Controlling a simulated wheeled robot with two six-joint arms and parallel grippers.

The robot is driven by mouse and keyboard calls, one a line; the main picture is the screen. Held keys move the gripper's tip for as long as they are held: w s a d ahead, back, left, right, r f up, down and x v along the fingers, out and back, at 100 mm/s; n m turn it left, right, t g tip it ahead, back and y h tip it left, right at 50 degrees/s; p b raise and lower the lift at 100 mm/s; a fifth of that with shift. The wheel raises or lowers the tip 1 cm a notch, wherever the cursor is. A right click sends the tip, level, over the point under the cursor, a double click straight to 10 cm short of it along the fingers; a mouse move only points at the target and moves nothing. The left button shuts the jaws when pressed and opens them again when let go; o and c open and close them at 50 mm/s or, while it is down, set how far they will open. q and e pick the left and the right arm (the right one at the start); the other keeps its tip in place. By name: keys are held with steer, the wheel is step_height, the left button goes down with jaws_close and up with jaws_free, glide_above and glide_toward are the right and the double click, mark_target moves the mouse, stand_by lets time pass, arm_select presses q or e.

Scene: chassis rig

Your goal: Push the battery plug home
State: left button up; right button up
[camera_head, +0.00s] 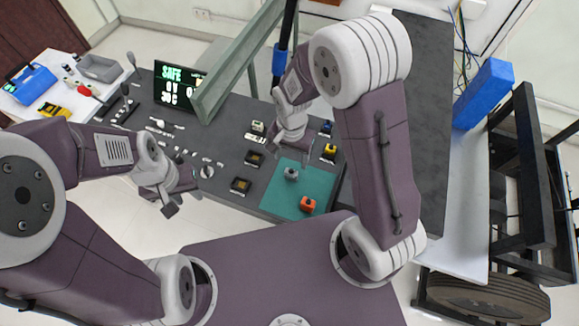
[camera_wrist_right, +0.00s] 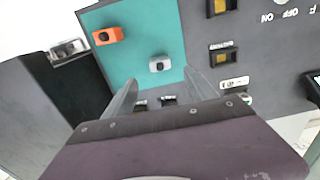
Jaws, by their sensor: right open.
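A grey plug (camera_head: 291,173) and an orange plug (camera_head: 307,204) stand on a teal mat (camera_head: 277,196) on the dark console; I cannot tell which is the battery plug. The right wrist view also shows the grey plug (camera_wrist_right: 160,63) and the orange plug (camera_wrist_right: 107,36). Two dark-framed sockets (camera_head: 254,159) (camera_head: 240,185) lie left of the mat; one, with a small label, shows in the wrist view (camera_wrist_right: 224,57). My right gripper (camera_head: 291,148) is open and empty above the console near the grey plug. My left gripper (camera_head: 182,199) is apart from the console and looks open and empty.
A screen (camera_head: 175,87) reading SAFE stands at the console's back left. A greenish frame bar (camera_head: 237,68) crosses above the console. Yellow (camera_head: 329,150) and blue (camera_head: 326,128) parts sit beyond the mat. A white side table with a blue case (camera_head: 30,84) is at the left.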

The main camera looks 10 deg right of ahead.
mark_target(291, 170)
steer(key=shift+s+f, duration=0.2)
steer(key=shift+f, duration=0.4)
steer(key=shift+s+f, duration=0.2)
steer(key=shift+f, duration=0.4)
steer(key=shift+w+f, duration=0.45)
steer(key=shift+f, duration=0.05)
step_height(291, 170, down, 5)
steer(key=shift+s+r+p, duration=0.1)
steer(key=shift+r+p, duration=0.1)
steer(key=shift+p, duration=0.15)
jaws_close()
